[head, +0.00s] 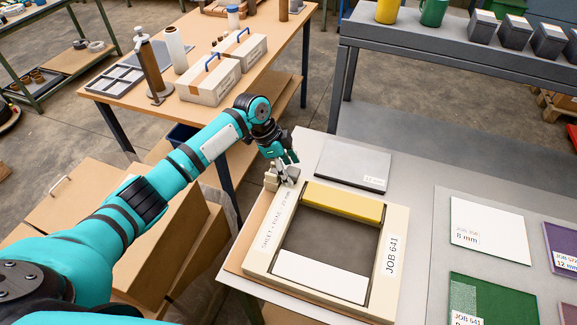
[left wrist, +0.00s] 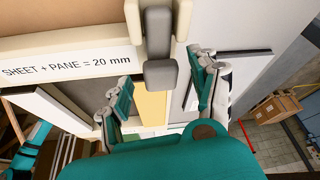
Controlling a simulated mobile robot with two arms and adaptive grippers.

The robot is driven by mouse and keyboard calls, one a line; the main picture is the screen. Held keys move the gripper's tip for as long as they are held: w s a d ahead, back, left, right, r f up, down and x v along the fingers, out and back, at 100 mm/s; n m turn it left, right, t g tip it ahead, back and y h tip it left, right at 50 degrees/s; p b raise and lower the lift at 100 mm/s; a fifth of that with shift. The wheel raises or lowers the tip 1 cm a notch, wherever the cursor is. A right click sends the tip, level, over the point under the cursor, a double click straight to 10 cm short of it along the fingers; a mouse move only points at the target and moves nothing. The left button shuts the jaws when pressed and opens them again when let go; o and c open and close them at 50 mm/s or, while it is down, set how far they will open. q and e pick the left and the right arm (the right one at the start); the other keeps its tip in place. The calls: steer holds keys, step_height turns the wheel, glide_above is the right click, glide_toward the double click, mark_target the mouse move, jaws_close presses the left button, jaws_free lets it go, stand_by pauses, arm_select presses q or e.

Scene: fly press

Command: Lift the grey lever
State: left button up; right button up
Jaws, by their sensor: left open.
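The grey lever (head: 292,175) sits at the upper left corner of the cream frame marked JOB 641 (head: 397,250), beside a cream bracket (head: 271,180). In the left wrist view the lever (left wrist: 160,73) shows as a dark grey bar with a blocky end, set between cream posts. My left gripper (head: 283,163) is open and close to the lever. In the left wrist view its two fingers (left wrist: 160,90) stand apart, one on each side of the lever's end in the picture. I see no contact. My right gripper is not in view.
A yellow bar (head: 342,202) and a white panel (head: 320,277) lie in the frame. A grey slab (head: 352,165) lies behind it. White (head: 490,228) and green (head: 493,300) panels lie on the right. A wooden table (head: 262,75) with white toolboxes stands behind my left arm.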

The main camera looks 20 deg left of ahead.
arm_select(q)
steer(key=shift+c, duration=0.3)
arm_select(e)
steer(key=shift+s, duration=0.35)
arm_select(q)
jaws_close()
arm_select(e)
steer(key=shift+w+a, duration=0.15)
